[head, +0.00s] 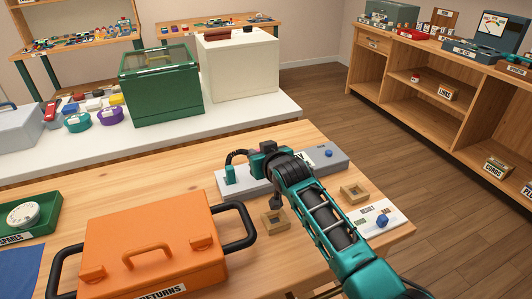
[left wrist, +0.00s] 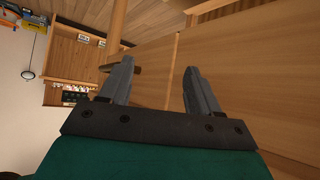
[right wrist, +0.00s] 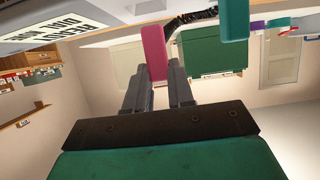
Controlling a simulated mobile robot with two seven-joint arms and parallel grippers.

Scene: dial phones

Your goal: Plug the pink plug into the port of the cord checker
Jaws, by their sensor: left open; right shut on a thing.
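The cord checker (head: 325,158) is a long grey box on the wooden table, partly hidden behind my right arm. Its labelled top also shows at the upper left of the right wrist view (right wrist: 50,38). The pink plug (right wrist: 154,55) is between the fingertips of my right gripper (right wrist: 156,82), with a black coiled cord (right wrist: 190,18) running from it toward a teal block (right wrist: 235,20). In the head view the right gripper (head: 264,157) is over the checker's left part, and the plug is hidden. I cannot see the port. My left gripper (left wrist: 150,75) is open and empty.
An orange case (head: 150,245) with black handles stands at the front. Small wooden holders (head: 354,187) sit near the arm. A result card (head: 368,212) with a blue knob lies at the right. A green tray (head: 50,228) is at the left.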

